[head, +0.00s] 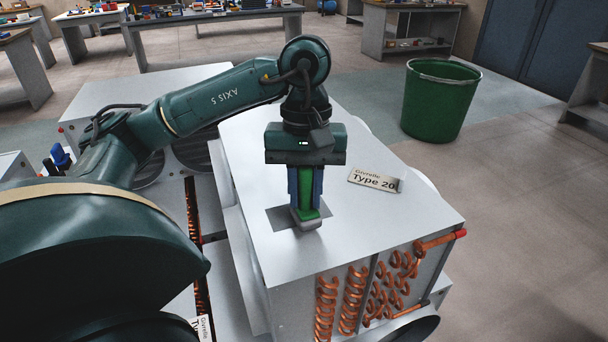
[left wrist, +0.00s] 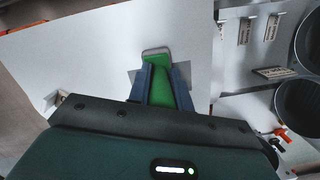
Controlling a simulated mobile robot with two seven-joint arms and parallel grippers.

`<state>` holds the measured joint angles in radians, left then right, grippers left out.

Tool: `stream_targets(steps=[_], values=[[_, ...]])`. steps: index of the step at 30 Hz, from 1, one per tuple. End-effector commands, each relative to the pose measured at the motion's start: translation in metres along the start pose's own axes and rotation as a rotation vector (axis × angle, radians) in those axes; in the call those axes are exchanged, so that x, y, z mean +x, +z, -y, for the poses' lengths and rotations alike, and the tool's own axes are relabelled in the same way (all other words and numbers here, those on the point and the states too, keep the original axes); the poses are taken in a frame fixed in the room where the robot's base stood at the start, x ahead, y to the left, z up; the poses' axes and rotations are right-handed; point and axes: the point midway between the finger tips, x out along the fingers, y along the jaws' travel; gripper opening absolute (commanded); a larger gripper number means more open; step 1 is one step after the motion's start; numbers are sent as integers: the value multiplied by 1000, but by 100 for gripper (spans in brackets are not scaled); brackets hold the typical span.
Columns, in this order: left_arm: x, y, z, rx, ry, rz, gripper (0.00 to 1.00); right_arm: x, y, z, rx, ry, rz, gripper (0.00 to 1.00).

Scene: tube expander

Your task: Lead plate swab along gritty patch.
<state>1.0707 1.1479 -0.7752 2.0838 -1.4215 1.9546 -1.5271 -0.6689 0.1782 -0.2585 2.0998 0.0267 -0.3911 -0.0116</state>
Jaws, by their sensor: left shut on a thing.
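My left gripper (head: 306,190) is shut on the green plate swab (head: 308,214), between its blue fingers. The swab has a grey pad at its lower end, which is at the top face of the white metal unit (head: 350,240). The gritty patch (head: 283,219) is a darker grey square on that face. The swab's pad is over the right part of the patch and hides some of it. The left wrist view also shows the swab (left wrist: 157,58) between the fingers, with the patch (left wrist: 132,75) partly hidden behind them. My right gripper is not in view.
A "Type 20" label plate (head: 374,181) is on the unit's top, right of the gripper. Copper coils (head: 355,295) show at the unit's front. A green bin (head: 437,100) stands on the floor behind at right. Benches with small items (head: 210,15) stand farther back.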

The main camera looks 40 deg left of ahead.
Motion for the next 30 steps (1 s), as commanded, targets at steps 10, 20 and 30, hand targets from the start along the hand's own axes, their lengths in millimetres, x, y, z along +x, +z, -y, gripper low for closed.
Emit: stream_targets(steps=[10, 20, 30], values=[[10, -2, 0, 0, -1, 0, 0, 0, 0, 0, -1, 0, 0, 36], [12, -3, 0, 1, 0, -1, 0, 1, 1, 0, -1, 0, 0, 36], [17, -4, 0, 1, 1, -1, 0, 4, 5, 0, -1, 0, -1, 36]])
